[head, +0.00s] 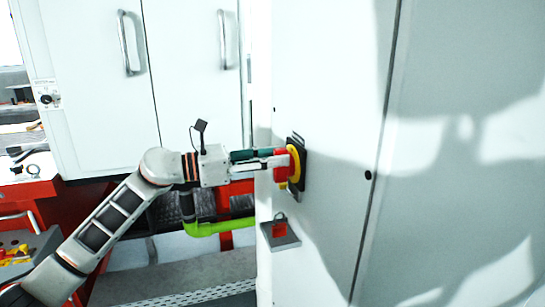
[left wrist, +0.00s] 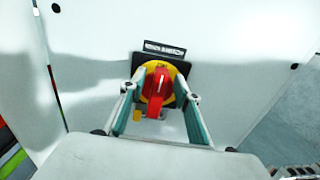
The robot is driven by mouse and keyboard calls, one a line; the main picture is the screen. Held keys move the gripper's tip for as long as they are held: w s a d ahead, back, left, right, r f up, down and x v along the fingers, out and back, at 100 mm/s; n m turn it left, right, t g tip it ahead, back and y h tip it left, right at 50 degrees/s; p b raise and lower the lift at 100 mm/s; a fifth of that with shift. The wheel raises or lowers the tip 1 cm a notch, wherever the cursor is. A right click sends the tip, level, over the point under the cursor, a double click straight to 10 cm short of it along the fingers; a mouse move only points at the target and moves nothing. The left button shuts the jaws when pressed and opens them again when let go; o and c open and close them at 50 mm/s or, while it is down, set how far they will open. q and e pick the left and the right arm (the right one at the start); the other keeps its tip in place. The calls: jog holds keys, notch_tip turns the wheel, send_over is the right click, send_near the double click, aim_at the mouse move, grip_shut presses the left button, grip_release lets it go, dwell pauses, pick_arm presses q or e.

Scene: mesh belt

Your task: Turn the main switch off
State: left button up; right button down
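The main switch is a red handle (head: 281,166) on a yellow round plate (head: 295,163) with a black backing, mounted on the white cabinet door. In the left wrist view the red handle (left wrist: 156,88) stands nearly upright, slightly tilted, on the yellow plate (left wrist: 170,80), under a dark label (left wrist: 165,49). My left gripper (head: 276,160) reaches the switch from the left. In the left wrist view my left gripper (left wrist: 161,82) has its fingers apart, one on each side of the handle, with gaps visible beside it. My right gripper is not in view.
A small grey ledge (head: 281,242) with a red item (head: 279,230) sticks out from the cabinet below the switch. White cabinets with handles (head: 128,43) stand behind my left arm. A green pipe (head: 218,227) runs below it. A red workbench (head: 55,205) is at far left.

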pick_arm(q)
jog(key=c, duration=0.7)
grip_shut()
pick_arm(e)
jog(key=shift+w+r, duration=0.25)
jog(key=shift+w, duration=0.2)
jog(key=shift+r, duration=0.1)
